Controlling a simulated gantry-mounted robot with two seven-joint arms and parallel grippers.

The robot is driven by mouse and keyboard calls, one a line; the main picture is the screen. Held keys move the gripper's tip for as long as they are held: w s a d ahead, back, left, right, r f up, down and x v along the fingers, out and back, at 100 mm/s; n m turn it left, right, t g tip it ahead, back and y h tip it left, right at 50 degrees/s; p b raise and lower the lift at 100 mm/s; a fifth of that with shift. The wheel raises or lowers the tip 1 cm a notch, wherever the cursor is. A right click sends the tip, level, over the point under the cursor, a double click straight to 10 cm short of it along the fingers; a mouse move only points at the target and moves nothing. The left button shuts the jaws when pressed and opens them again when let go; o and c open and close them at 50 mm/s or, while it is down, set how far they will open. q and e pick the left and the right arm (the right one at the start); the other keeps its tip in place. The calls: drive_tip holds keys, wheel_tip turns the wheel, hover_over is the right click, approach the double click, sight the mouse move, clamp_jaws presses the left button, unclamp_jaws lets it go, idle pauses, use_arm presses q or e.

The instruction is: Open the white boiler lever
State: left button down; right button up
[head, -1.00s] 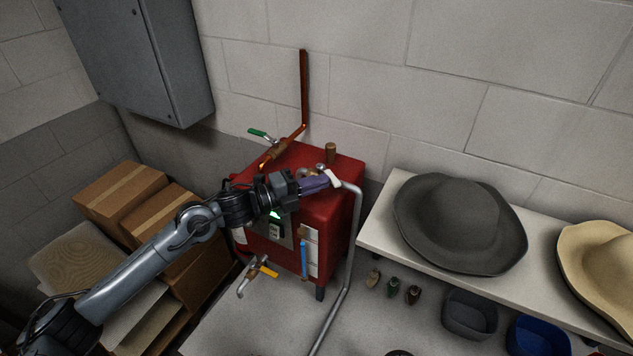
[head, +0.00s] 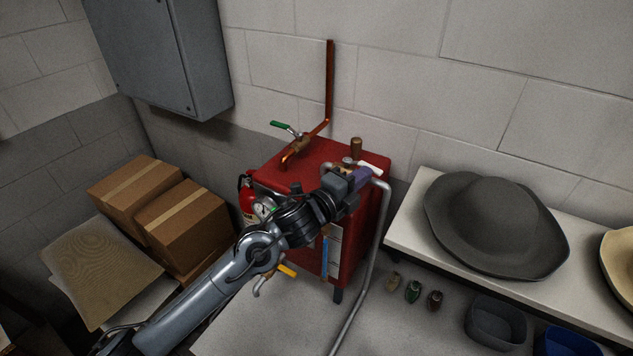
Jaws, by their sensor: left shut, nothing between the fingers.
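The red boiler (head: 300,160) stands on a grey surface against the block wall. The white lever (head: 373,168) is on top of it near its right corner, by the bent grey pipe and brass fittings. My left gripper (head: 362,177) is at that corner, right beside the white lever. My arm hides much of the boiler's front. My right gripper is out of view.
A green-handled valve (head: 285,127) sits on the copper pipe (head: 330,80) behind. A yellow-handled tap (head: 287,271) is low in front. Cardboard boxes (head: 185,220) stand left. A shelf with a grey hat (head: 490,220) is at the right.

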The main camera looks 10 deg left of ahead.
use_arm(q)
drive_tip(key=shift+w+d, duration=0.3)
drive_tip(key=shift+d, duration=0.2)
drive_tip(key=shift+d+b, duration=0.1)
drive_tip(key=shift+b, duration=0.2)
drive_tip(key=shift+f, duration=0.1)
